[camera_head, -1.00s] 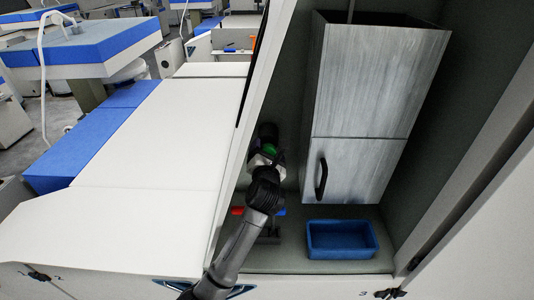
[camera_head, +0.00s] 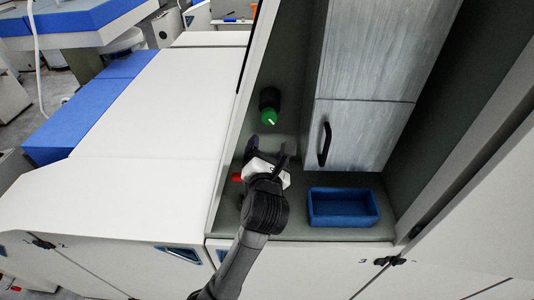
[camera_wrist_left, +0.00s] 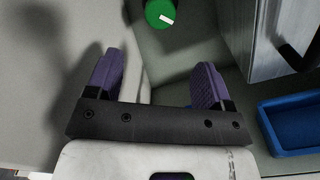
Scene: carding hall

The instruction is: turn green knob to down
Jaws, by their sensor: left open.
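The green knob (camera_head: 269,117) sits on a dark round mount on the back wall of the cabinet recess. Its white mark points to the lower right in the head view. In the left wrist view the green knob (camera_wrist_left: 158,12) is at the top edge, partly cut off, with its white mark pointing right and slightly down. My left gripper (camera_head: 267,149) is open and empty, in front of and below the knob and apart from it. In the left wrist view its purple-padded fingers (camera_wrist_left: 158,66) are spread, with the knob beyond them. My right gripper is not in view.
A grey wood-grain cabinet (camera_head: 368,60) with a black handle (camera_head: 325,145) stands right of the knob. A blue tray (camera_head: 343,222) lies below it. A red piece (camera_head: 237,178) shows left of my gripper. The recess's left wall (camera_head: 240,110) is close to the gripper.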

